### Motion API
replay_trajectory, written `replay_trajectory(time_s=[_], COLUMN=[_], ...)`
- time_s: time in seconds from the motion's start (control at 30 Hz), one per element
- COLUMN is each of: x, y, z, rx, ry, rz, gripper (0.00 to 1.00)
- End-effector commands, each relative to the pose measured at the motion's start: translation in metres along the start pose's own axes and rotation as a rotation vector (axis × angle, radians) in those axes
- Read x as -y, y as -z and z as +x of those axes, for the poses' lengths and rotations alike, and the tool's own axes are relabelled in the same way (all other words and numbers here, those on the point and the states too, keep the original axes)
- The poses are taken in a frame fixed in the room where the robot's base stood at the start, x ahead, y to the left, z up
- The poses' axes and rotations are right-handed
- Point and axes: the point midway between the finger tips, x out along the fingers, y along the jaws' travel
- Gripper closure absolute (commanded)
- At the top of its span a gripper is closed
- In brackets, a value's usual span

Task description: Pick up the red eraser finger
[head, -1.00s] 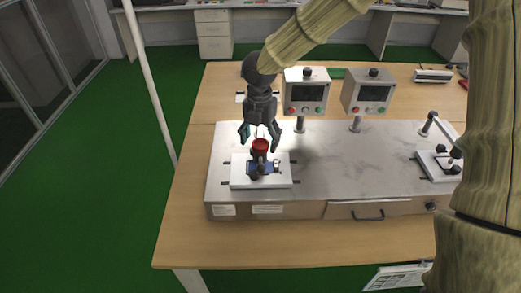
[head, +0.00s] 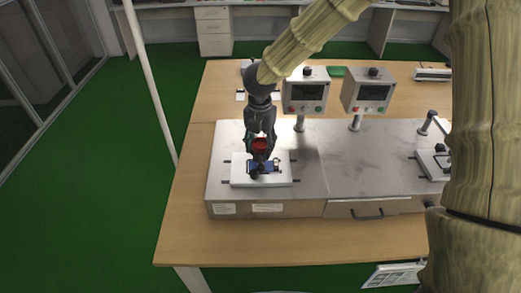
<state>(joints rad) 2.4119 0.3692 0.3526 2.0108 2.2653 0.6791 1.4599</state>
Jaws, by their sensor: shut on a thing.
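The red eraser finger (head: 260,145) is a small red piece standing at the white fixture plate (head: 241,177) on the left of the metal test bench. My gripper (head: 260,150) reaches down from above, with its dark fingers closed in on both sides of the red piece. The red piece is partly hidden by the fingers. A small blue and black clamp (head: 266,166) sits on the plate just below and in front of it. I cannot tell whether the red piece is clear of the clamp.
Two control boxes (head: 304,92) (head: 367,93) on posts stand behind the bench to the right of my gripper. A second fixture (head: 433,162) is at the right end, partly covered by my arm. The metal top (head: 345,160) between the fixtures is clear.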

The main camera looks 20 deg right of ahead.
Motion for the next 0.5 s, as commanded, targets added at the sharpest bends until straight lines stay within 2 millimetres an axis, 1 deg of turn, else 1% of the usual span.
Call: replay_trajectory(time_s=[0.13,0.27,0.37,0.5], x=[0.000,-0.001,-0.001,-0.001], y=[0.000,-0.001,-0.001,0.000], z=[-0.003,-0.014,-0.029,-0.054], rx=[0.001,0.001,0.002,0.002], ry=[-0.001,-0.003,-0.004,-0.004], rz=[0.000,0.002,0.001,0.000], gripper=[0.79,0.79,0.79,0.79])
